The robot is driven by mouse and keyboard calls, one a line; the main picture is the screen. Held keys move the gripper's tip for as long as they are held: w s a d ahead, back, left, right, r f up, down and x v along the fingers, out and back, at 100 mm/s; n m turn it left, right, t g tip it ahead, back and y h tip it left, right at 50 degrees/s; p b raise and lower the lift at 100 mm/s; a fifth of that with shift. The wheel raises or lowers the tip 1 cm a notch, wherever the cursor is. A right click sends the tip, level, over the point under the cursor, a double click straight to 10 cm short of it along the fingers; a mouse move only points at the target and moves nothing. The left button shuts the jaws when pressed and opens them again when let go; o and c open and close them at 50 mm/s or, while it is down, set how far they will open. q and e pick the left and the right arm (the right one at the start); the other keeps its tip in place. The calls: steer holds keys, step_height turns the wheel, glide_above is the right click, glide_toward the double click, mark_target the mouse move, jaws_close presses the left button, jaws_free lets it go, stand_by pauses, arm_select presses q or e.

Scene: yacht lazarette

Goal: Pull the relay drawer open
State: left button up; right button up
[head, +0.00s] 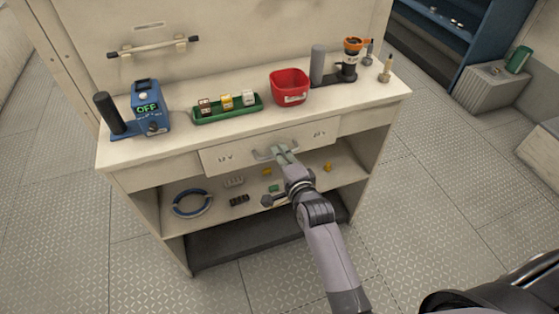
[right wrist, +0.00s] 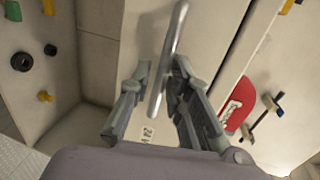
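The relay drawer (head: 232,154) is the wide pale front under the worktop, with a grey bar handle (head: 262,153) in its middle. It looks closed or nearly closed; I cannot tell exactly. My right gripper (head: 284,154) is at the handle, reaching in from the front. In the right wrist view, the handle bar (right wrist: 176,35) runs between the two fingers of my right gripper (right wrist: 163,80). The fingers are apart, with a visible gap between the left finger and the bar. A small label (right wrist: 148,133) shows on the drawer front. My left gripper is not in view.
On the worktop (head: 170,152) stand a blue meter reading OFF (head: 148,108), a green tray (head: 200,118) with small blocks, a red bin (head: 290,88) and a dark stand (head: 340,79). The shelf below holds a blue ring (head: 177,203) and small parts. Floor in front is free.

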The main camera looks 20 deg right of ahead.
steer(key=shift+w, duration=0.55)
steer(key=shift+c, duration=0.6)
jaws_close()
steer(key=shift+f, duration=0.1)
